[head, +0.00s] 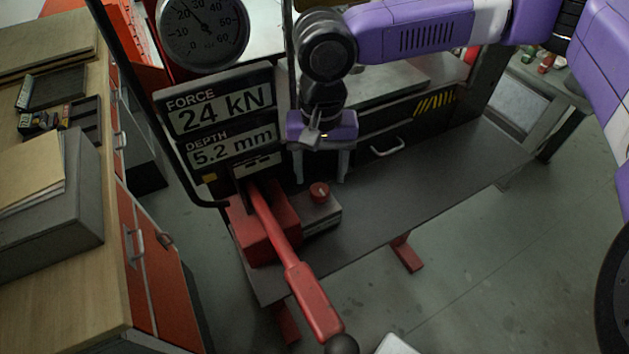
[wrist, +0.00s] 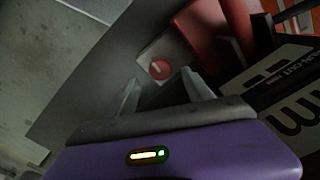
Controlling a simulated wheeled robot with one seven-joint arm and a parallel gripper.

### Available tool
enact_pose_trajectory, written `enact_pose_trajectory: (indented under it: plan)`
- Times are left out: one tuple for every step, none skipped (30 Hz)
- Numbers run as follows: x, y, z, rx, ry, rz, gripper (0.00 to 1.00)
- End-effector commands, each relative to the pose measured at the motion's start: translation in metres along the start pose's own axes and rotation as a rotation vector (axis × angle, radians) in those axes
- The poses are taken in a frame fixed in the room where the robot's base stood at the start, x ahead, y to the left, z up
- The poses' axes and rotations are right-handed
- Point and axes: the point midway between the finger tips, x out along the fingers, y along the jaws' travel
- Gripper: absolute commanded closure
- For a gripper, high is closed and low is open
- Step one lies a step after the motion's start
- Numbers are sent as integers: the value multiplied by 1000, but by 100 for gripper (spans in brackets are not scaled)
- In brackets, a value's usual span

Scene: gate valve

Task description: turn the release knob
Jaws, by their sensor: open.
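The release knob (head: 319,192) is a small round red knob with a pale pointer mark. It sits on top of a grey block (head: 322,216) beside a red pump body (head: 266,238). My gripper (head: 324,180) is open and points down, just above and behind the knob in the head view. In the wrist view the knob (wrist: 160,69) shows ahead of the gap between the two fingertips (wrist: 160,85). The fingers appear apart from it, with nothing between them.
A long red lever (head: 297,270) slopes from the pump toward the front. Display panels (head: 220,105) reading 24 kN and 5.2 mm stand left of my gripper, below a round gauge (head: 204,30). A dark metal bench top (head: 410,190) is clear to the right. A wooden workbench (head: 85,260) is at left.

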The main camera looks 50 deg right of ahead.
Motion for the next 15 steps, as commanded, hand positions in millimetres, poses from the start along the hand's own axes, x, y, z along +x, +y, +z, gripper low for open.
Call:
enact_pose_trajectory:
  plan:
    - [7, 0, 1, 0, -3, 0, 41]
    - [12, 0, 1, 0, -2, 1, 41]
    - [18, 0, 1, -1, -3, 0, 41]
    - [22, 0, 1, -1, -2, 0, 41]
    - [26, 0, 0, -1, -2, 0, 41]
    - [31, -1, 0, 0, -2, 0, 41]
    - [34, -1, 0, 0, -1, 0, 41]
    - [37, -1, 0, -1, -1, -1, 41]
    - [40, -1, 0, -1, 0, 0, 41]
    - [42, -1, 0, -1, -1, 0, 41]
    - [44, 0, 0, -1, -1, -1, 41]
    - [45, -1, 0, -1, -1, -1, 41]
    - [46, -1, 0, -1, -1, -2, 41]
    - [47, -1, 0, -1, 0, -2, 41]
    - [47, -1, 0, -1, 0, -2, 41]
